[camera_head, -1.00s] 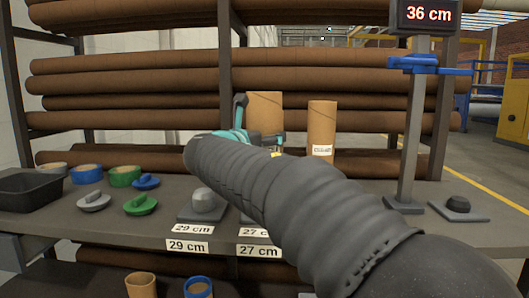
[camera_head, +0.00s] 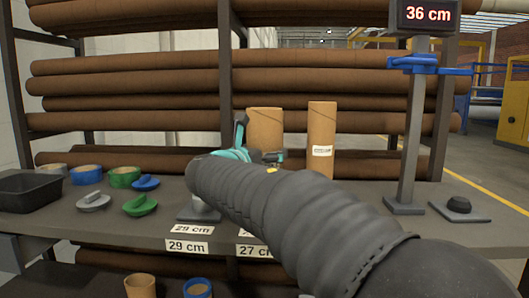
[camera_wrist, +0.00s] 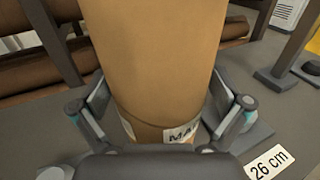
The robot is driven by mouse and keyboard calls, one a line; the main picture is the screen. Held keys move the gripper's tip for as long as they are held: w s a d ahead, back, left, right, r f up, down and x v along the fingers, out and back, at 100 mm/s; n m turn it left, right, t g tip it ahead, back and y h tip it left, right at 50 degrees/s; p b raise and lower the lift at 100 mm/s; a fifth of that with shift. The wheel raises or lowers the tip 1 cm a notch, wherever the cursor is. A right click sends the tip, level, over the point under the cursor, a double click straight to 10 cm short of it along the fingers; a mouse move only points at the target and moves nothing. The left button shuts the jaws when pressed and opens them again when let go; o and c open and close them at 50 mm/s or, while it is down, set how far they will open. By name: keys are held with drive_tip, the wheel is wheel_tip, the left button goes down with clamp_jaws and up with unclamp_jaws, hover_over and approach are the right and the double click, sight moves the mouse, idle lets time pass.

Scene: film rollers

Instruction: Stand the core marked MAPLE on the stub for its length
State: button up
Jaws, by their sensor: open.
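The brown MAPLE core (camera_head: 265,125) stands upright behind my arm in the head view, its lower part hidden. In the wrist view it (camera_wrist: 155,60) fills the middle, with a partly hidden label (camera_wrist: 180,133) reading "MA". My gripper (camera_wrist: 160,115) is open, with a finger on each side of the core; the head view shows it (camera_head: 252,150) partly. A grey plate (camera_wrist: 258,133) shows right of the core by a "26 cm" tag (camera_wrist: 268,162). I cannot tell which stub is under the core. The "29 cm" (camera_head: 190,229) and "27 cm" (camera_head: 257,251) tags are on the bench.
A slimmer labelled core (camera_head: 321,130) stands close to the right. A post (camera_head: 412,150) with blue arms and a "36 cm" display (camera_head: 428,14) stands further right. Coloured rings, lids and a dark bin (camera_head: 28,188) are at the left. Long brown rolls (camera_head: 130,85) fill the rack behind.

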drive_tip(key=shift+r, duration=0.1)
drive_tip(key=v, duration=1.2)
drive_tip(key=shift+b, duration=0.3)
drive_tip(key=s+d+f+m+g+y, duration=0.1)
drive_tip(key=s+d+f+m+g, duration=0.45)
drive_tip(key=d, duration=0.55)
drive_tip(key=s+d+f+m+g, duration=0.2)
drive_tip(key=s+d+f+m, duration=0.2)
drive_tip(key=d+f+m, duration=0.5)
drive_tip(key=s+d+f+m+g+y, duration=0.1)
drive_tip(key=s+d+f+m+y, duration=0.1)
drive_tip(key=s+f+m, duration=0.5)
drive_tip(key=s+d+f+m+g+y, duration=0.2)
drive_tip(key=s+f+m+y, duration=0.2)
drive_tip(key=s+f+m, duration=0.3)
drive_tip(key=s+m, duration=0.2)
drive_tip(key=s, duration=0.1)
drive_tip(key=shift+s+d+f+y, duration=0.15)
drive_tip(key=shift+s+d+y, duration=0.05)
drive_tip(key=shift+d+y, duration=0.1)
